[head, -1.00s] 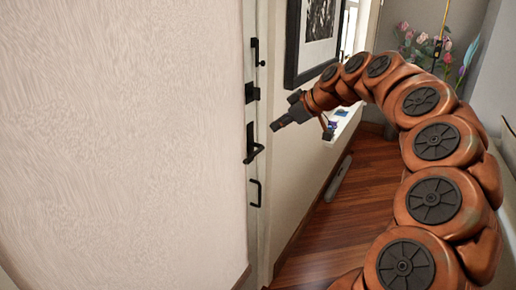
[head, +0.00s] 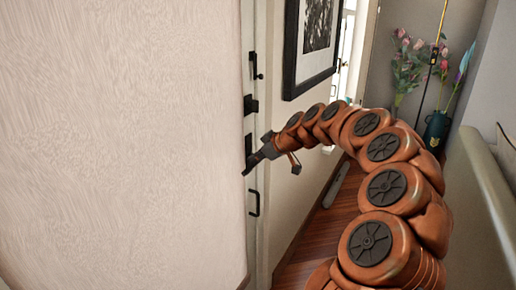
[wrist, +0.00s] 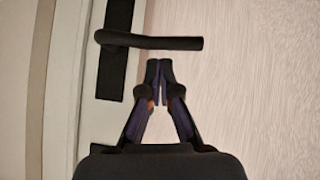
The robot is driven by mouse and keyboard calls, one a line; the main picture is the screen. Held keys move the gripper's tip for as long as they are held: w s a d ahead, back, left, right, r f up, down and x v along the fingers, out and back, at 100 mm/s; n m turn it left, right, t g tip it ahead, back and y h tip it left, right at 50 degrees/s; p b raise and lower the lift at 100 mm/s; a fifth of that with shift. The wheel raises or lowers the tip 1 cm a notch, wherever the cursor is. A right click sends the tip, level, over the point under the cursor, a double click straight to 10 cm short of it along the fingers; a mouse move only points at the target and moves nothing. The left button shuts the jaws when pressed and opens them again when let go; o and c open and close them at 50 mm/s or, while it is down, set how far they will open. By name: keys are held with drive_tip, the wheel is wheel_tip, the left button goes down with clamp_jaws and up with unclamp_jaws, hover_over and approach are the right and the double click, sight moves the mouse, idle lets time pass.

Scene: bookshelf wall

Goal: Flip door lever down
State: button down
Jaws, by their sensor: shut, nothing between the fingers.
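The black door lever (wrist: 165,43) sits on a dark upright plate (wrist: 114,70) on the white door. In the wrist view the lever points right and looks roughly level. My gripper (wrist: 159,67) has its fingers together and empty. The fingertips show just below the lever bar in the wrist view; I cannot tell whether they touch it. In the head view my gripper (head: 248,172) is at the door edge beside the plate (head: 248,143), and it mostly hides the lever there.
A pale textured wall (head: 120,140) fills the left. Black fittings, including a latch (head: 250,105) and a pull handle (head: 254,200), sit above and below the lever. A framed picture (head: 309,45) hangs on the wall beyond. Flowers (head: 402,70) stand at the back right. Some wooden floor (head: 320,225) is clear.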

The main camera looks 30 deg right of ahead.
drive_tip(key=shift+f, duration=0.45)
drive_tip(key=shift+f, duration=0.1)
drive_tip(key=shift+f+b, duration=0.15)
drive_tip(key=shift+b, duration=0.65)
